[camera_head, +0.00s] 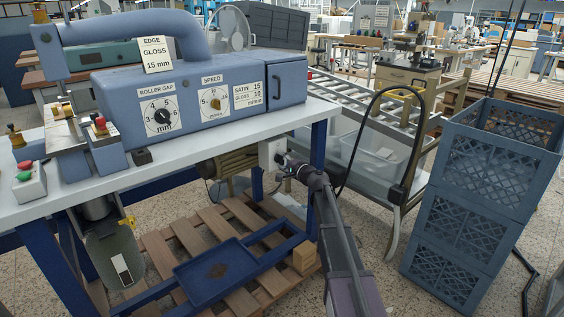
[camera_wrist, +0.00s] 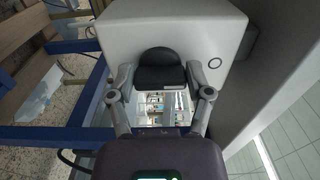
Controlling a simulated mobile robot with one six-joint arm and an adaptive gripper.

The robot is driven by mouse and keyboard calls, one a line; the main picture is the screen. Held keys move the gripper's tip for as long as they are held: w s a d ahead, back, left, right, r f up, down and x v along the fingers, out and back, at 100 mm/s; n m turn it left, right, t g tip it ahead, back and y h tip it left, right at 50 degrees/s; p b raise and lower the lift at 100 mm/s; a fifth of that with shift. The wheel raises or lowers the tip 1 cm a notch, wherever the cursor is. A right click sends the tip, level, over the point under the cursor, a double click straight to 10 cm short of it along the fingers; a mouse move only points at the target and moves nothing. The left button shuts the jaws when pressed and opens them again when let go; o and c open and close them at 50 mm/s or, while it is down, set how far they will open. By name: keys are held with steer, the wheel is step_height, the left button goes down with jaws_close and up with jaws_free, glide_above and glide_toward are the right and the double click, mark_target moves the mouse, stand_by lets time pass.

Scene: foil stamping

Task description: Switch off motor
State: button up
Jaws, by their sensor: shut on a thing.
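A light grey switch box (camera_head: 268,152) is mounted under the table edge, near the blue table leg. In the wrist view the box (camera_wrist: 115,38) fills the upper middle. It carries a black knob (camera_wrist: 160,57) and a small ring mark to the right of the knob. My gripper (camera_wrist: 160,78) has one finger on each side of the knob and is shut on it. In the head view my gripper (camera_head: 283,162) is at the box's right side, and the knob is hidden there. The motor (camera_head: 232,162), a ribbed olive body, sits left of the box under the table.
A blue stamping machine (camera_head: 190,85) with dials stands on the white tabletop (camera_head: 215,138). A blue leg (camera_head: 318,150) is close to my arm. A roller conveyor (camera_head: 345,110) and stacked blue crates (camera_head: 465,220) stand right. A pallet (camera_head: 160,255) lies below.

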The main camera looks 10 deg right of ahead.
steer(key=shift+w, duration=0.1)
steer(key=o, duration=1.1)
steer(key=shift+o, duration=0.2)
steer(key=v, duration=1.2)
